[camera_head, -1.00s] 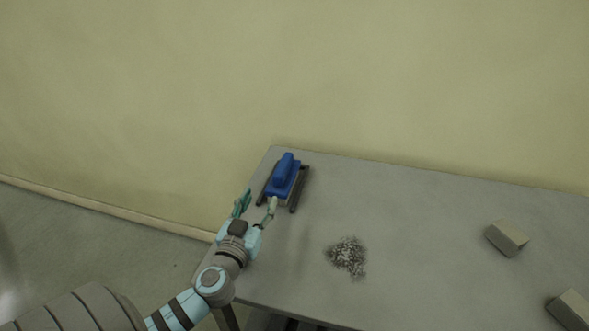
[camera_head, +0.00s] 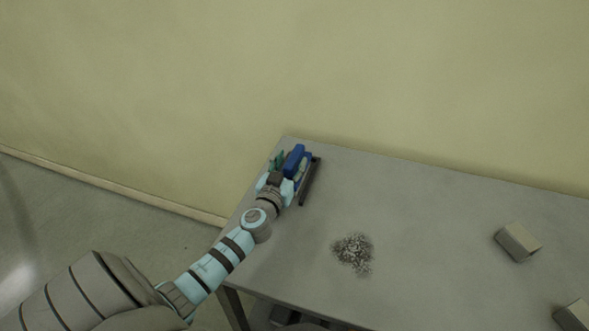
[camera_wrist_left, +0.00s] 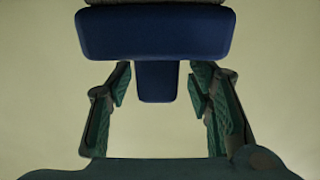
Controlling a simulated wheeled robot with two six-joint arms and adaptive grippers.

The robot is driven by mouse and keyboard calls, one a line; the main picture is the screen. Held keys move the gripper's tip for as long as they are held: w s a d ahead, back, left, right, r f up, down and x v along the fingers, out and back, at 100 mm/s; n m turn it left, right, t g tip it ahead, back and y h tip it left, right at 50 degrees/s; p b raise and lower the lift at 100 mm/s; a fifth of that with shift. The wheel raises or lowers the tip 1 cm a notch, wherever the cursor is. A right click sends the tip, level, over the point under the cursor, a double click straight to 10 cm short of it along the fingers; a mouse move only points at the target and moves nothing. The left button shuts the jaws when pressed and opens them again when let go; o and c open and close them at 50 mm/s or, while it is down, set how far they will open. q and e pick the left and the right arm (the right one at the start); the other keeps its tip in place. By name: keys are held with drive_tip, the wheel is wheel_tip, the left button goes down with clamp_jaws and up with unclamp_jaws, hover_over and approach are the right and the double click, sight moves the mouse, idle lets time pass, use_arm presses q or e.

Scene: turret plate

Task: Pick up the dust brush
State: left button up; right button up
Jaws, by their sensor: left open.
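The dust brush (camera_head: 296,160) has a blue body and handle and lies at the far left corner of the grey table. It sits by a dark rail-like holder (camera_head: 311,182). My left gripper (camera_head: 291,163) is open at the brush, with its fingers on either side of the handle. In the left wrist view the blue brush body (camera_wrist_left: 155,33) spans the top and its narrower handle (camera_wrist_left: 157,82) points down between the open green fingers. A gap shows between handle and each finger. My right gripper is not in view.
A heap of grey debris (camera_head: 353,254) lies on the table (camera_head: 420,220) right of my arm. Two beige blocks stand at the right, one farther back (camera_head: 518,242) and one at the front edge (camera_head: 573,317). A plain wall (camera_head: 400,80) rises behind the table.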

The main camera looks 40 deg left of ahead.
sight(294, 156)
use_arm(q)
drive_tip(key=x, duration=0.3)
drive_tip(key=shift+w+f, duration=0.1)
drive_tip(key=shift+w, duration=0.15)
drive_tip(key=shift+s, duration=0.1)
clamp_jaws()
